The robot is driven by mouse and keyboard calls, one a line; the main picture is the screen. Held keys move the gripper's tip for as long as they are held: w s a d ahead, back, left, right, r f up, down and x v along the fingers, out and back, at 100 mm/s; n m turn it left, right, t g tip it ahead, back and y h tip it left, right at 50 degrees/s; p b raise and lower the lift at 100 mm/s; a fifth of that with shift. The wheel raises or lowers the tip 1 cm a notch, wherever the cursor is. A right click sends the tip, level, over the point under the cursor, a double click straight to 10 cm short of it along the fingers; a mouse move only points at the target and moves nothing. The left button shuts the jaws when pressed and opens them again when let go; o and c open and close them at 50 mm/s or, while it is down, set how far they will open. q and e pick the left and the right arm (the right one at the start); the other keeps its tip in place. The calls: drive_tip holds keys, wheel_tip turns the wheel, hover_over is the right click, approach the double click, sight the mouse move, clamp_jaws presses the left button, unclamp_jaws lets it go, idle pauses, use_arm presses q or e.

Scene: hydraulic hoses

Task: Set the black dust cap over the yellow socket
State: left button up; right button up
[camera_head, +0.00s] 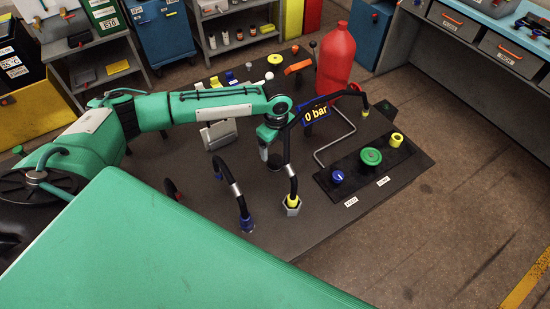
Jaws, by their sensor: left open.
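My left arm reaches in from the left, and its open gripper (269,155) points down over the dark bench plate (310,236). A small dark round shape (275,163) lies just below it; I cannot tell whether this is the black dust cap or part of the gripper. A yellow ring-shaped fitting (397,139) stands on the black panel at the right. A yellow hose end (292,200) sits in a hexagonal fitting in front of the gripper. I cannot tell for certain which yellow part is the socket. My right gripper is not in view.
Black hoses arch around the gripper; one ends at a blue fitting (247,224). A red bottle (335,62) stands behind.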

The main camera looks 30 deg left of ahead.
sight(275, 159)
use_arm(q)
wheel_tip(275, 159, down, 3)
drive_tip(key=shift+s+r+p, duration=0.1)
drive_tip(key=shift+p, duration=0.55)
drive_tip(key=f+p, duration=0.1)
drive_tip(key=f, duration=0.2)
drive_tip(key=shift+s+f+p, duration=0.2)
drive_tip(key=shift+p, duration=0.1)
drive_tip(key=shift+f, duration=0.5)
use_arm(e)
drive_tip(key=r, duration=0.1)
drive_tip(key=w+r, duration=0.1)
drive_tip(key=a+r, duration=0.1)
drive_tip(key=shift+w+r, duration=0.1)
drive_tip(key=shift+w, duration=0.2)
use_arm(q)
drive_tip(key=c, duration=1.1)
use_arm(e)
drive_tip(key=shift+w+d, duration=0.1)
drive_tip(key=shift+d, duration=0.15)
